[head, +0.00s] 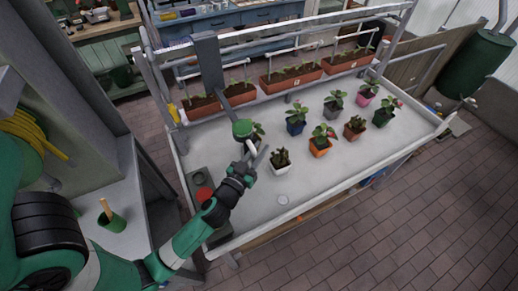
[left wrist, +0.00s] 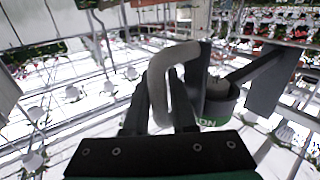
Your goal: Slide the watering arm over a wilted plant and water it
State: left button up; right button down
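The watering arm (head: 207,65) is a grey beam hung from the rail over the bench's left part. Its green head (head: 243,129) also shows in the left wrist view (left wrist: 220,100), with "ON" lettering. A pale curved handle (left wrist: 157,90) hangs beside the head. My left gripper (head: 254,159) has its fingers (left wrist: 160,100) on either side of the handle, apparently closed against it. A dark, drooping plant in a white pot (head: 280,168) stands just right of the gripper. Another dark plant is in a brown pot (head: 352,133). My right gripper is not in view.
Other potted plants stand to the right, in blue (head: 296,127), orange (head: 320,149) and pink (head: 364,99) pots among others. Long planter boxes (head: 290,81) line the back. A red round item (head: 203,194) is at the bench's left end. The bench's front right (head: 370,160) is clear.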

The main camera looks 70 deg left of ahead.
pick_arm(q)
grip_shut()
dwell(1.2)
